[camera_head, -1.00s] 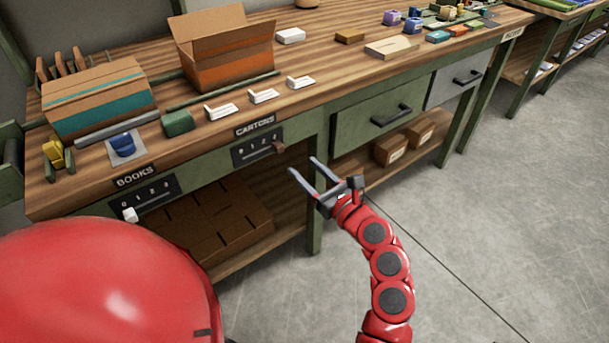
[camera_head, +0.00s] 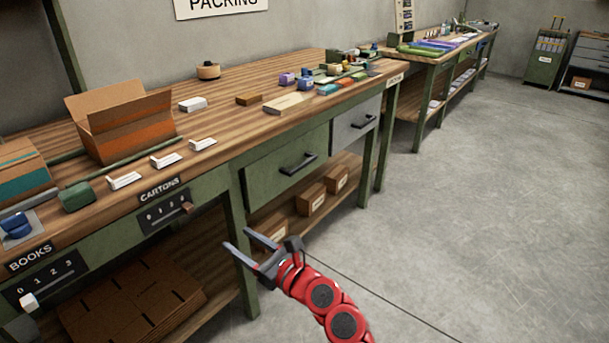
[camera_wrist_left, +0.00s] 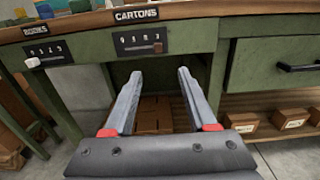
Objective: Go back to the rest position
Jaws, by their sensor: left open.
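My left gripper (camera_head: 238,240) is in the lower middle of the head view, on a red arm. It is open and empty, in front of the workbench (camera_head: 225,175) and below the top's front edge. In the left wrist view its two grey fingers (camera_wrist_left: 160,76) are spread apart with nothing between them. They point towards the bench front below the CARTONS label (camera_wrist_left: 136,15). My right gripper is not in view.
An open carton (camera_head: 125,125) and white blocks (camera_head: 165,160) stand on the bench. Slider panels (camera_head: 165,214) and a drawer (camera_head: 287,165) line its front. Flat cardboard (camera_head: 130,300) and small boxes (camera_head: 310,198) lie below. The floor (camera_head: 480,200) at right is clear.

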